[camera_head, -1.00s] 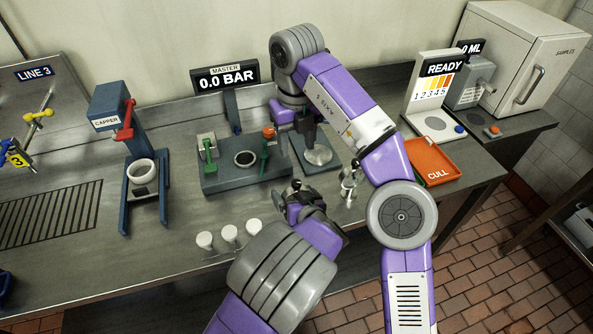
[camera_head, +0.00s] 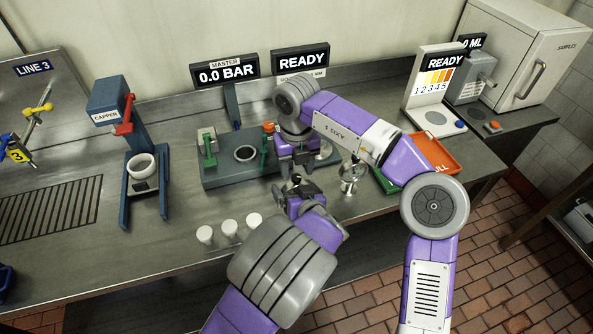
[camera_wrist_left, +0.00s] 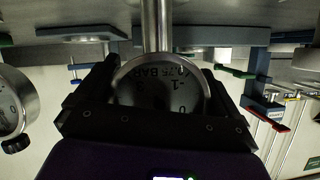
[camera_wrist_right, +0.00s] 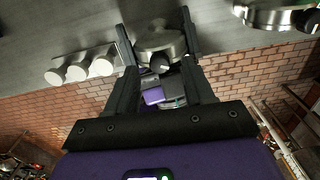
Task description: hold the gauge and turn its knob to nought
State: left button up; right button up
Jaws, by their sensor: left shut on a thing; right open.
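A round metal gauge (camera_wrist_left: 160,95) is gripped in my left gripper (camera_head: 297,190). In the left wrist view its dial appears upside down, with "0.75 BAR" legible; the needle is too dark to read. My right gripper (camera_head: 300,162) is open just beyond the left one, pointing down. In the right wrist view the same gauge (camera_wrist_right: 160,42) with its black knob (camera_wrist_right: 159,63) shows between the spread right fingers, which have not closed on it. In the head view the arms mostly hide this gauge.
A second gauge (camera_head: 351,178) stands close on the right; it also shows in the left wrist view (camera_wrist_left: 12,105). Several white caps (camera_head: 229,229) stand left of the grippers. Behind are a green-clamped fixture (camera_head: 225,178) and a "0.0 BAR" display (camera_head: 226,73). An orange cull tray (camera_head: 436,150) lies right.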

jog(key=shift+f, duration=0.8)
grip_shut()
jog(key=shift+n, duration=3.1)
grip_release()
